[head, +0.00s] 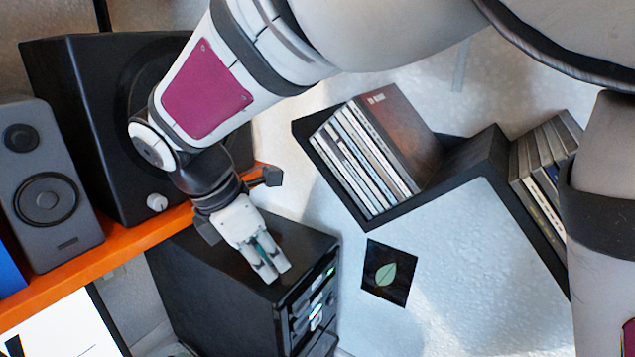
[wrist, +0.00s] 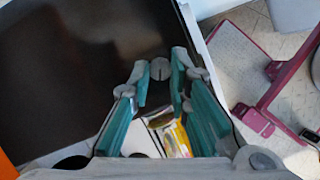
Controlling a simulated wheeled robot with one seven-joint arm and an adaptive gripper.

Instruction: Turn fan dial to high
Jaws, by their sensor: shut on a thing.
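The fan dial (wrist: 161,69) is a small round grey knob with a slot across its face. In the wrist view it sits between the fingertips of my gripper (wrist: 161,75), beside the black case. My gripper (head: 268,272) has teal finger pads and is shut on the dial. In the head view the fingers point down at the top front edge of the black computer case (head: 300,240), and I cannot make out the dial there. I cannot read any marks around the dial, so its setting is unclear.
An orange shelf (head: 110,252) at left holds a grey speaker (head: 45,190) and a large black speaker (head: 90,110) with a white knob (head: 156,202). A black zigzag shelf (head: 440,177) with discs hangs at right. A leaf picture (head: 388,273) is right of the case.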

